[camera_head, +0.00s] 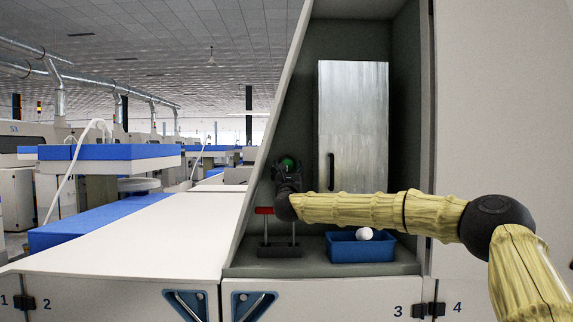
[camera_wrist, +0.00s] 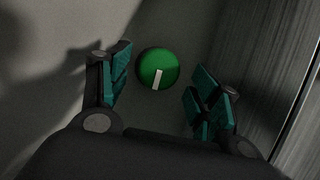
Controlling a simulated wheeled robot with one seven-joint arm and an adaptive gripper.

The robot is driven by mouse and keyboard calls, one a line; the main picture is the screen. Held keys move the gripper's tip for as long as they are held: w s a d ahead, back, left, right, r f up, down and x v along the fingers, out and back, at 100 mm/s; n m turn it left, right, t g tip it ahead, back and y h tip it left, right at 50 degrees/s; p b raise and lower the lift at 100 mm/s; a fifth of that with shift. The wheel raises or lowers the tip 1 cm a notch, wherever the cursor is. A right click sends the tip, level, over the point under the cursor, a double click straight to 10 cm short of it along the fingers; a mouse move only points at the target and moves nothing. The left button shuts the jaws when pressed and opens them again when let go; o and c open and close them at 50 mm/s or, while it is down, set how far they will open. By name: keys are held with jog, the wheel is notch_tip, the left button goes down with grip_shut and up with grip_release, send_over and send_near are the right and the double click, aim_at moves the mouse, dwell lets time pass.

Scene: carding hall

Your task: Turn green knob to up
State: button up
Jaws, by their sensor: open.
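The green knob (camera_wrist: 157,65) is round, with a white pointer mark that points toward the bottom of the wrist picture, leaning slightly left. It sits on a grey wall. Gaps show between the knob and both fingers. How far the fingertips are from the wall is unclear.
A metal door (camera_head: 353,125) with a black handle stands right of the knob. Below are a blue bin (camera_head: 361,250) with a white round object, and a dark stand (camera_head: 280,251) with a red-topped post. A slanted panel edge (camera_head: 277,100) bounds the recess on the left.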

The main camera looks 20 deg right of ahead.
aim_at(287, 166)
jog(key=shift+w+d+r, duration=0.1)
jog(key=shift+w+r, duration=0.35)
jog(key=shift+f+p+x, duration=0.2)
jog(key=shift+p+x, duration=0.15)
jog(key=shift+x, duration=0.65)
jog(key=c, duration=1)
jog(key=shift+c, duration=0.2)
